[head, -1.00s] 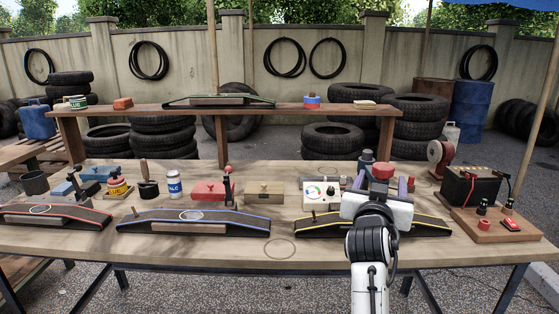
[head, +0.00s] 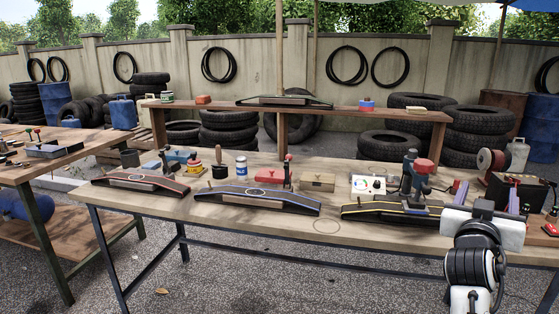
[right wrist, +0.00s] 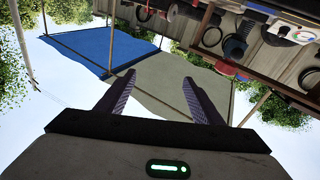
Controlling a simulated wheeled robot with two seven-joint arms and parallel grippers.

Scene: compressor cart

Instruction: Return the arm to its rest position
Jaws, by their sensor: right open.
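My right gripper (head: 488,192) is at the lower right of the head view, over the bench's front right part. Its two purple fingers stand apart with nothing seen between them. In the right wrist view the open fingers (right wrist: 158,77) point toward a blue and a grey canopy, with the bench scene upside down at the top right. A red-topped dark tool (head: 423,168) stands at the yellow-edged tire strip (head: 375,208), left of the gripper and apart from it in the picture. My left gripper is not in view.
The wooden bench (head: 255,228) also carries a blue-edged strip (head: 240,201), a red-edged strip (head: 125,184), a wooden box (head: 317,181) and a gauge box (head: 368,186). A black battery (head: 515,193) is close behind my right gripper. A second table (head: 40,172) stands at the left.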

